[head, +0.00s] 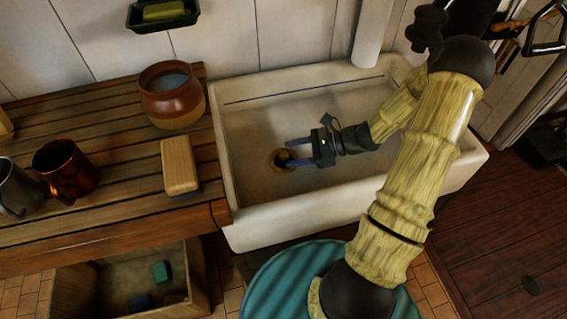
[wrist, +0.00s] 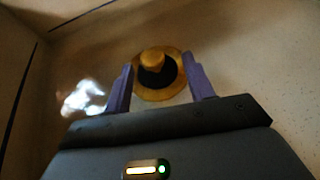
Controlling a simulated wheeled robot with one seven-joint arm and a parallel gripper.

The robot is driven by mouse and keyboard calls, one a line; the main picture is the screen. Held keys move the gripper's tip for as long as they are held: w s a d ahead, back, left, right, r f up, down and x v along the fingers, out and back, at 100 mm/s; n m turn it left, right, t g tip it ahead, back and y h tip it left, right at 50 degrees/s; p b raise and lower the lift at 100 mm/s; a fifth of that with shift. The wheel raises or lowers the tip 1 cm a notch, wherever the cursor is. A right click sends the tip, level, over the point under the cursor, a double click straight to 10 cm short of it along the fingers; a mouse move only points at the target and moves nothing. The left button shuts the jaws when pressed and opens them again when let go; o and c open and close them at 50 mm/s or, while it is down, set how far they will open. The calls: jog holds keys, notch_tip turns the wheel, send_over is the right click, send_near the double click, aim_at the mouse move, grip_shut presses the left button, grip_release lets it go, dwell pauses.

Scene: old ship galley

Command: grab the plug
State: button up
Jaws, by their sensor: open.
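The plug (wrist: 156,77) shows between my fingers in the wrist view, dark with a brass-coloured knob on top. It sits at the brass drain ring (wrist: 174,90) in the sink floor. In the head view the plug (head: 284,159) is small and dark, partly hidden by a finger. My gripper (head: 288,153) is low inside the sink, with its purple fingers reaching left to the drain. In the wrist view my gripper (wrist: 161,72) is open, one finger on each side of the plug. I see no finger closed on it; the exact height gap is unclear.
The white sink (head: 226,190) has walls close around my gripper. A pipe (head: 371,35) rises behind the sink.

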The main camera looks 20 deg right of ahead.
aim_at(279, 165)
jog(key=x, duration=0.5)
jog(key=shift+s+a, duration=0.15)
jog(key=shift+s, duration=0.05)
jog(key=shift+f, duration=0.1)
jog(key=shift+s, duration=0.1)
grip_shut()
notch_tip(279, 165, up, 10)
jog(key=p, duration=0.1)
dwell(0.6)
dwell(0.4)
